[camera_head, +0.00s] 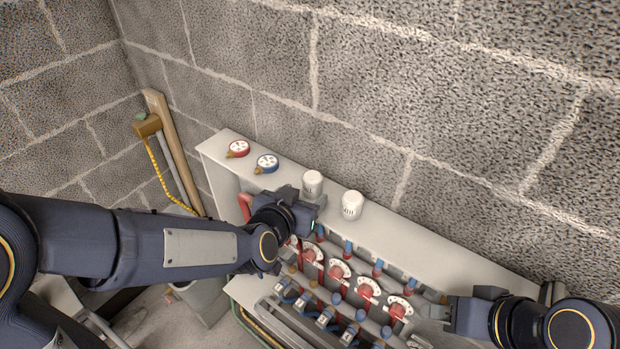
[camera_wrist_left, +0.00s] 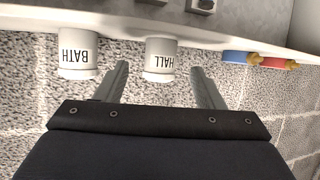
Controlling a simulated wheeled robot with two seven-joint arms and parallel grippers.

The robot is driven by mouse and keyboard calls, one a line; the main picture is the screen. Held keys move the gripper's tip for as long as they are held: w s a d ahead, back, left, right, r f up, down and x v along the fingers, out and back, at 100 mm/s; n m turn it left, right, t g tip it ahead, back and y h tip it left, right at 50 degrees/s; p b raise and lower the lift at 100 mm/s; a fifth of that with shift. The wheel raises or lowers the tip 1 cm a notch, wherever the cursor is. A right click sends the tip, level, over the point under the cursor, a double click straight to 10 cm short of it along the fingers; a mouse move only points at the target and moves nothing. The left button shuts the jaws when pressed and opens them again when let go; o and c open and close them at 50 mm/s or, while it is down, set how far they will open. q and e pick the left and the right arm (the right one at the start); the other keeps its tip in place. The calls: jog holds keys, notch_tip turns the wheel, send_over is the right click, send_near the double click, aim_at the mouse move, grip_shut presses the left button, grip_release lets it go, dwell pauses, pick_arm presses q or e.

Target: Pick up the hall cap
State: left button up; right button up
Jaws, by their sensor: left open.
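The hall cap (camera_head: 313,183) is a white cylinder standing on top of the pale cabinet. In the left wrist view the hall cap (camera_wrist_left: 160,58) shows its HALL lettering, upside down. It is seen between the two spread fingers of my left gripper (camera_wrist_left: 161,84). In the head view my left gripper (camera_head: 305,203) is just in front of the cap, and its fingertips are mostly hidden. The left jaws are open and I see no grip on the cap. My right gripper (camera_head: 432,312) is at the cabinet's right front; its jaw opening is unclear.
A similar bath cap (camera_head: 352,204) stands right of the hall cap. Red (camera_head: 238,149) and blue (camera_head: 266,163) gauges lie to the left on the cabinet top (camera_head: 440,252). Red valves and blue-capped fittings fill the cabinet below. A block wall (camera_head: 390,100) rises close behind.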

aim_at(315, 179)
pick_arm(q)
jog(key=x, duration=0.5)
jog(key=r+x, duration=0.1)
jog(key=x, duration=0.2)
jog(key=shift+w+d+p, duration=0.1)
jog(key=shift+w+p, duration=0.2)
jog(key=shift+p, duration=0.1)
jog(key=shift+c, duration=0.2)
jog(key=c, duration=1)
